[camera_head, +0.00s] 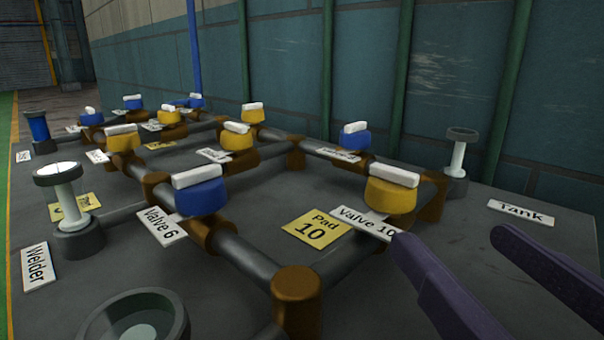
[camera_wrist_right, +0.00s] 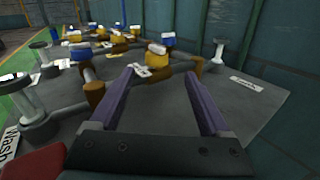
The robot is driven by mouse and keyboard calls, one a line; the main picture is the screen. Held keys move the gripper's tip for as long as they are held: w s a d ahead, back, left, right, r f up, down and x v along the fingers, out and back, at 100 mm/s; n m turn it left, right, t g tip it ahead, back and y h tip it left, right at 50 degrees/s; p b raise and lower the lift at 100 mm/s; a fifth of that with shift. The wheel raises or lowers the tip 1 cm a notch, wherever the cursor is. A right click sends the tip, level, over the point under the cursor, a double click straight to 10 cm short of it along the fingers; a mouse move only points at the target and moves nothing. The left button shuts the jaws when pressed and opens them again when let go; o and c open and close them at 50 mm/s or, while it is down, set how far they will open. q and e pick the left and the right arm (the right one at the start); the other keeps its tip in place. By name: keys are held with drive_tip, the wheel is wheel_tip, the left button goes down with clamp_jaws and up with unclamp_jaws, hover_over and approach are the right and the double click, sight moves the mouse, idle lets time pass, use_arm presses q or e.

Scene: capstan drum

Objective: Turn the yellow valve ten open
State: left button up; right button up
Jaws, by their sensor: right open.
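Valve 10 is a yellow knob (camera_head: 390,198) with a white bar handle (camera_head: 393,175) on top. It sits on a pipe near the right corner brown joint (camera_head: 432,198); the bar appears to lie across that pipe. Its label "Valve 10" (camera_head: 366,222) lies in front. The yellow valve also shows between my fingers in the right wrist view (camera_wrist_right: 156,60). My right gripper (camera_head: 450,240) is open and empty, its purple fingers nearer the camera than the valve and apart from it. It also shows in the right wrist view (camera_wrist_right: 160,74). My left gripper is not in view.
A blue valve (camera_head: 201,197) labelled "Valve 6" and several other blue and yellow valves stand on the pipe grid. The yellow "Pad 10" plate (camera_head: 317,230) lies left of Valve 10. The tank post (camera_head: 458,160) stands behind right. A tiled wall with green pipes borders the back.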

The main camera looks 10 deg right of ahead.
sight(405, 198)
drive_tip(key=shift+w+a+r, duration=0.1)
drive_tip(key=shift+w+r, duration=0.05)
drive_tip(key=shift+w, duration=0.25)
drive_tip(key=shift+w+a+r+p, duration=0.15)
drive_tip(key=shift+w+a+p, duration=0.1)
drive_tip(key=shift+w+p, duration=0.75)
drive_tip(key=w+p, duration=0.1)
drive_tip(key=w, duration=0.2)
drive_tip(key=w+p, duration=0.1)
drive_tip(key=w, duration=0.1)
drive_tip(key=shift+w+a+f, duration=0.2)
drive_tip(key=shift+w, duration=0.2)
drive_tip(key=shift+w+f, duration=0.1)
drive_tip(key=shift+w, duration=0.45)
drive_tip(key=shift+p, duration=0.3)
clamp_jaws()
